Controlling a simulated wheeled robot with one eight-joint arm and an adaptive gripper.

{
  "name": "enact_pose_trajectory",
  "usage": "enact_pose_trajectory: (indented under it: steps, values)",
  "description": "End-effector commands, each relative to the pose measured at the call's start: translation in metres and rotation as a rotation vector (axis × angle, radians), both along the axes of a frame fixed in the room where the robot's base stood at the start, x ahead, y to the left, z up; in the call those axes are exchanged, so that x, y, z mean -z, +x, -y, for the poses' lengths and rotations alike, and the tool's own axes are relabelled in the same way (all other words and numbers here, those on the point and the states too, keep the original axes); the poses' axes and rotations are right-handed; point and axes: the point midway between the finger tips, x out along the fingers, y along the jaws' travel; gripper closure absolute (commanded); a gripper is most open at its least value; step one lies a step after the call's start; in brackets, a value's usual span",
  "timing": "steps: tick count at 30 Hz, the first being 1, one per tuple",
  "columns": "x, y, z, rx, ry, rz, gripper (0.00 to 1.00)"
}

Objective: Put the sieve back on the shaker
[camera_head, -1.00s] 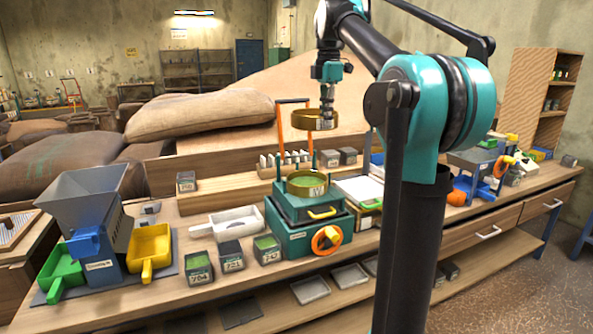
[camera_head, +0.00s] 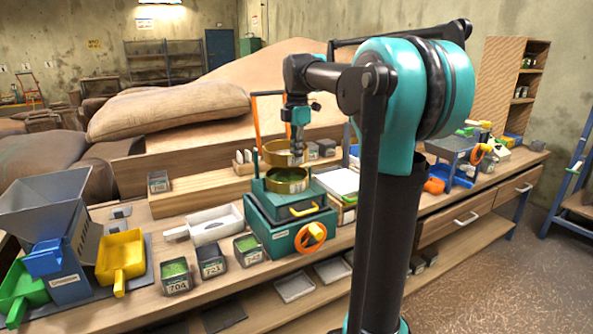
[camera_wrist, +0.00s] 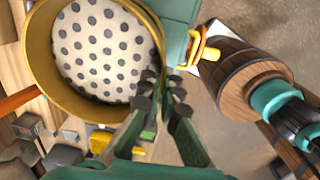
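The sieve (camera_head: 277,159) is a round brass-coloured ring. In the wrist view its white bottom with dark holes (camera_wrist: 104,50) fills the upper left. My gripper (camera_head: 298,153) is shut on the sieve's rim at its right side; the fingertips (camera_wrist: 161,92) show beside the rim in the wrist view. The shaker (camera_head: 284,222) is a teal box with a yellow handle, an orange hand wheel and upright posts. A similar brass pan with green inside (camera_head: 287,186) sits on top of it. The sieve is just above this pan; I cannot tell whether they touch.
Several small labelled bins (camera_head: 211,262) and a white scoop (camera_head: 216,226) stand left of the shaker. A blue-grey hopper mill (camera_head: 62,230) with a yellow tray (camera_head: 121,258) is at the far left.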

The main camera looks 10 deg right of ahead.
Motion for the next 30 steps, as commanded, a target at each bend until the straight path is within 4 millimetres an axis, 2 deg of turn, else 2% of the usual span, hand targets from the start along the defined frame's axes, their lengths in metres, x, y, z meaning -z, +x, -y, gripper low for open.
enact_pose_trajectory:
  steps: [3,8,15,26,30]
  values:
    - [0.012,0.000,0.000,0.000,0.000,0.000,1.00]
    - [0.021,0.000,0.000,0.000,0.000,0.000,1.00]
    - [0.051,0.001,0.000,0.000,0.000,0.000,1.00]
    - [0.056,0.000,0.000,0.000,0.000,0.000,1.00]
    - [0.056,0.000,0.000,0.000,0.000,0.000,0.83]
